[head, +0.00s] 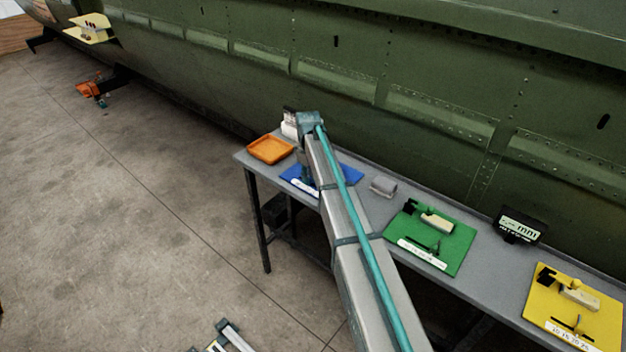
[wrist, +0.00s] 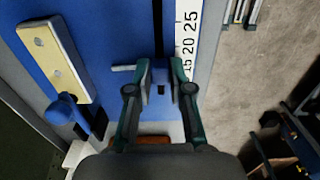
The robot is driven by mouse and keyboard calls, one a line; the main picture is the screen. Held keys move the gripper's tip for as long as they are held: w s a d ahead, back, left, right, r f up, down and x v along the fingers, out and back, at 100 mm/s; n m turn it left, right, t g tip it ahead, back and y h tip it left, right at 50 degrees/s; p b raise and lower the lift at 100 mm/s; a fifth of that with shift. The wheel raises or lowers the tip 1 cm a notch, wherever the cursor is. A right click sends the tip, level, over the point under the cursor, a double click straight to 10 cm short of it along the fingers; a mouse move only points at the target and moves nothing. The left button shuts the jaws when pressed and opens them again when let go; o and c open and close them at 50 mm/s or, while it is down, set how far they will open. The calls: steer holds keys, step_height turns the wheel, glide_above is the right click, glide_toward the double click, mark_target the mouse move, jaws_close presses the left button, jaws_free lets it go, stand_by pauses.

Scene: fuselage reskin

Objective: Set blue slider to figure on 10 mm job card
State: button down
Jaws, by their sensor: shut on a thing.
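The blue board (wrist: 105,25) fills the left and middle of the wrist view; in the head view the blue board (head: 352,176) is partly behind my arm. The blue slider (wrist: 161,88) sits below a dark slot in the board. My gripper (wrist: 160,70) is shut on it, one finger each side. A white scale strip (wrist: 188,30) beside it shows 25, 20 and 15; the 15 is closest to the fingertips, and lower figures are hidden by the right finger. The slider's exact reading cannot be told. No 10 mm job card is readable.
A cream block (wrist: 52,60) with a blue clamp lies left on the board. An orange tray (head: 270,149), grey block (head: 383,186), green board (head: 455,252), black display (head: 520,227) and yellow board (head: 590,325) share the bench. The green fuselage stands behind it.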

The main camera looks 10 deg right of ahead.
steer(key=shift+w+a, duration=0.1)
steer(key=c, duration=1)
jaws_free()
steer(key=shift+c, duration=0.2)
steer(key=shift+r, duration=0.1)
step_height(320, 180, up, 12)
